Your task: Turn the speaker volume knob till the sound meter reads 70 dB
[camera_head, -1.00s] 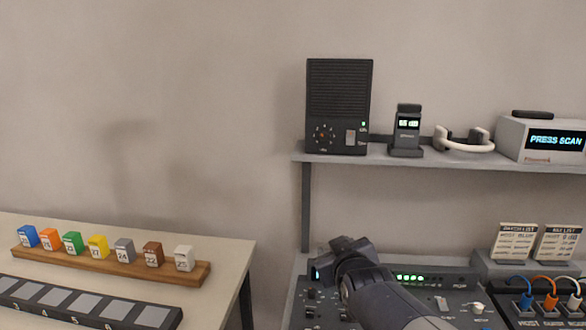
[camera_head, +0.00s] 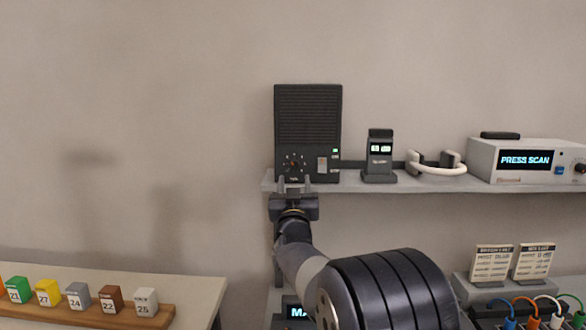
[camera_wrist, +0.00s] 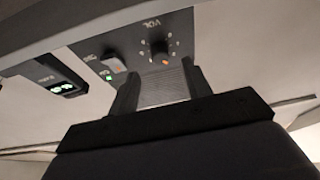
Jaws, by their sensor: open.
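The black speaker (camera_head: 308,115) stands upright on the grey shelf. Its round volume knob (camera_head: 293,165) is low on the front, left of a pale switch and a green light. The knob also shows in the wrist view (camera_wrist: 159,47), under the VOL label, with an orange mark nearby. My gripper (camera_head: 294,184) is open just below and in front of the knob. In the wrist view its fingers (camera_wrist: 160,72) are spread, with the knob beyond their tips and nothing between them. The sound meter (camera_head: 379,168) stands right of the speaker; its lit digits are too small to read.
The grey shelf (camera_head: 400,187) runs close under my gripper. White headphones (camera_head: 437,170) and a box reading PRESS SCAN (camera_head: 525,178) stand further right. List cards (camera_head: 492,262) and coloured cables are at lower right. Numbered blocks (camera_head: 78,296) sit at lower left.

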